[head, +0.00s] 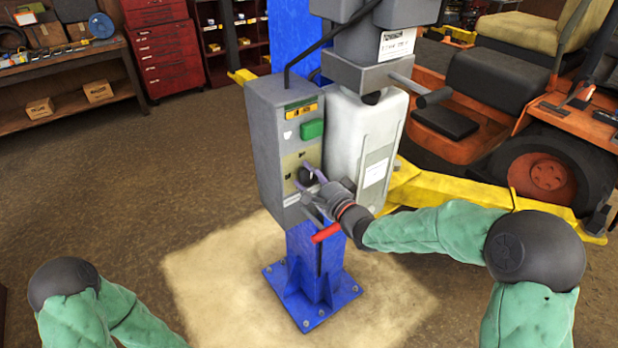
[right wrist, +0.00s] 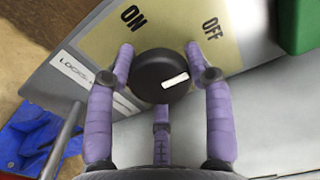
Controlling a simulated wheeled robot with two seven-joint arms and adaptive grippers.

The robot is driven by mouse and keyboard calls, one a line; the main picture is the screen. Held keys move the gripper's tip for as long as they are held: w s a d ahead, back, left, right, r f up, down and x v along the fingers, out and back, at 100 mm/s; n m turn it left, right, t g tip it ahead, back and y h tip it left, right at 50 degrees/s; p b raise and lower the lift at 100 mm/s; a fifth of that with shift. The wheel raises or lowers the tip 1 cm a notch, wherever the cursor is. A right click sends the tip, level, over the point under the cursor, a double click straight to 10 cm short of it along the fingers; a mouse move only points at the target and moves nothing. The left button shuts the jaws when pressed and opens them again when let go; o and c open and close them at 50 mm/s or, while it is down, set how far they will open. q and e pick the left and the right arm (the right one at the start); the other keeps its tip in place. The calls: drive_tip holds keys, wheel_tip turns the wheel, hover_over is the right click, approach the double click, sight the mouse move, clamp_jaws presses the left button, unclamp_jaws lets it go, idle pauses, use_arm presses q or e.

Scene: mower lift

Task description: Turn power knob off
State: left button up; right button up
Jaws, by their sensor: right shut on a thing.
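The power knob (right wrist: 148,82) is round and black with a white mark on its right side in the right wrist view. It sits on a beige plate (right wrist: 92,50) below the printed words ON and OFF. The plate is on the front of a grey control box (head: 266,150). My right gripper (right wrist: 159,56) has its purple fingers around the knob and is shut on it. In the head view the right gripper (head: 303,176) is at the box's lower front, and the knob is partly hidden by the fingers. My left gripper is out of view.
A green button (head: 311,129) is above the knob on the box. A blue post (head: 318,272) stands below, with a red handle (head: 326,233) near my right wrist. A white tank (head: 362,125) is beside the box. An orange mower (head: 545,172) is at the right.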

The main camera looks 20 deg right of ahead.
drive_tip(key=o, duration=1.1)
drive_tip(key=shift+w+d+r, duration=0.25)
drive_tip(key=shift+d+r, duration=0.1)
drive_tip(key=shift+r, duration=0.05)
drive_tip(key=shift+d+f, duration=0.1)
drive_tip(key=shift+s+f, duration=0.1)
drive_tip(key=shift+a+f, duration=0.1)
drive_tip(key=shift+a, duration=0.1)
drive_tip(key=v, duration=1.2)
